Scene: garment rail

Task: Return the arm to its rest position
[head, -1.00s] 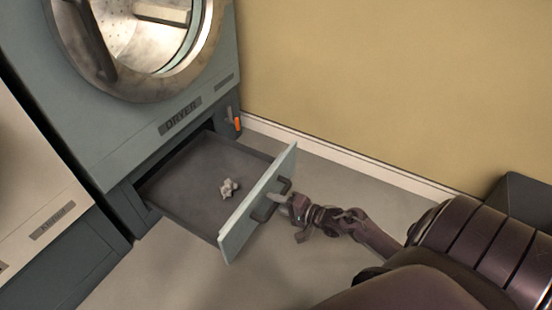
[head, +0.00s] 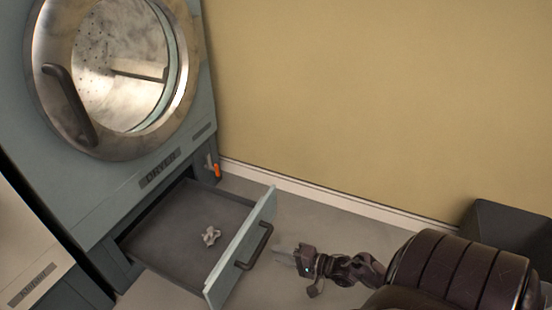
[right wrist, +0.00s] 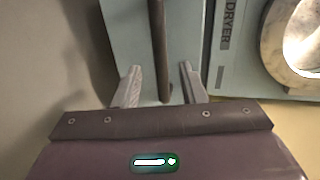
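My right gripper (head: 285,252) is just right of the open drawer's dark handle (head: 254,246), with a small gap between them in the head view. In the right wrist view its two fingers (right wrist: 163,88) are spread apart with nothing held between them. The handle (right wrist: 157,45) shows there as a dark bar beyond the fingertips, in front of the pale drawer front (right wrist: 131,45). My left gripper is not in the head view.
The dryer (head: 60,187) stands at left with its drawer (head: 165,235) pulled out. A crumpled pale piece (head: 211,236) lies in the drawer. A dark bin (head: 500,222) stands at right by the wall. Floor between drawer and wall is clear.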

